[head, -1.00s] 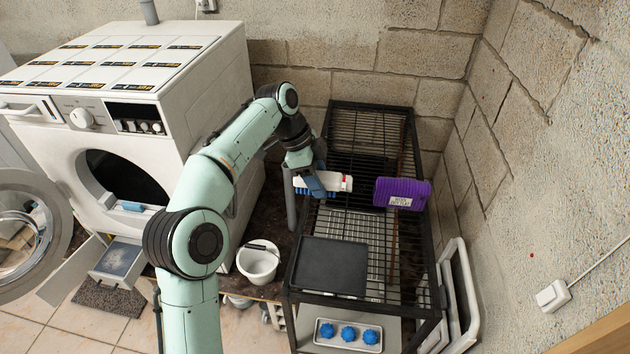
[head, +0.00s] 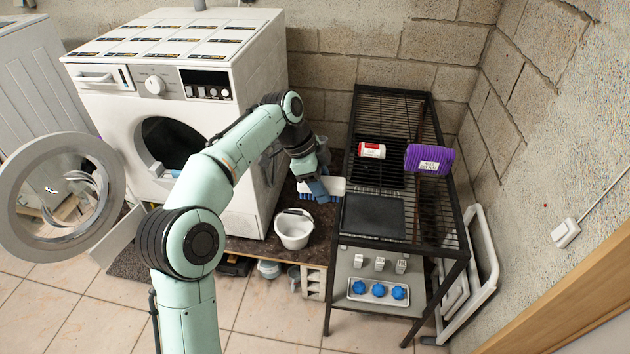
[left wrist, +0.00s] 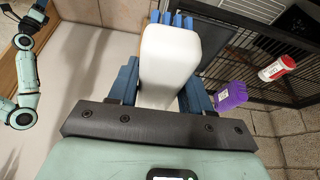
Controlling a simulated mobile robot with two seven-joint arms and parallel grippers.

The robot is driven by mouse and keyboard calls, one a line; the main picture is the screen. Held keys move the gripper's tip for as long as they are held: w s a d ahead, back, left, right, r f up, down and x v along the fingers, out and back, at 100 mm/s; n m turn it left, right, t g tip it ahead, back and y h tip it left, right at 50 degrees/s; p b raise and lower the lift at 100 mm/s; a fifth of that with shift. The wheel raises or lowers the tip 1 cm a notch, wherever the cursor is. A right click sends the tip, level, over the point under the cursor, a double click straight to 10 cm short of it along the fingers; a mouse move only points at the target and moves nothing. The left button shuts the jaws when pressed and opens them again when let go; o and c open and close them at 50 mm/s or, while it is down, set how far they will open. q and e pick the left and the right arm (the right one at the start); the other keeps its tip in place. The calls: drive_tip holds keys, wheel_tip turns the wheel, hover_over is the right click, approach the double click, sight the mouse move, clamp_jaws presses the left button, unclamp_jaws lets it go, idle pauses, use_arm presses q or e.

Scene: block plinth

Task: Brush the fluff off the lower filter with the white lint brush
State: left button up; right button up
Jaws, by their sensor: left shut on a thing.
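The white lint brush (head: 338,186) is in my left gripper (head: 318,190), held just left of the wire rack and above the white bucket. In the left wrist view the white back of the brush (left wrist: 170,60) lies between the blue fingers, with blue bristles (left wrist: 172,20) at its far end. The dryer's door is open, and a light blue piece (head: 158,171) sits at the lower lip of its opening. Below it an open flap (head: 85,252) shows, but my arm covers the space where a lower filter could be.
The black wire rack (head: 447,225) carries a red and white canister (head: 371,150), a purple package (head: 428,160) and a dark tray (head: 373,215). The white bucket (head: 293,230) stands left of it. The round door (head: 30,235) swings out far left.

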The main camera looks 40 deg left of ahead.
use_arm(q)
drive_tip(key=s+d+f+n+y, duration=0.1)
drive_tip(key=d+f+n, duration=0.3)
drive_tip(key=f, duration=0.9)
drive_tip(key=s+d+f+n+t+y, duration=0.1)
drive_tip(key=d+f+n, duration=0.3)
drive_tip(key=f, duration=0.9)
drive_tip(key=s+d+f+n+t+y, duration=0.1)
drive_tip(key=s+d+f+n+y, duration=0.1)
drive_tip(key=d+f, duration=0.7)
drive_tip(key=shift+s+d+f+n, duration=0.25)
drive_tip(key=shift+f+n, duration=0.65)
drive_tip(key=shift+f, duration=1.5)
drive_tip(key=shift+w, duration=0.15)
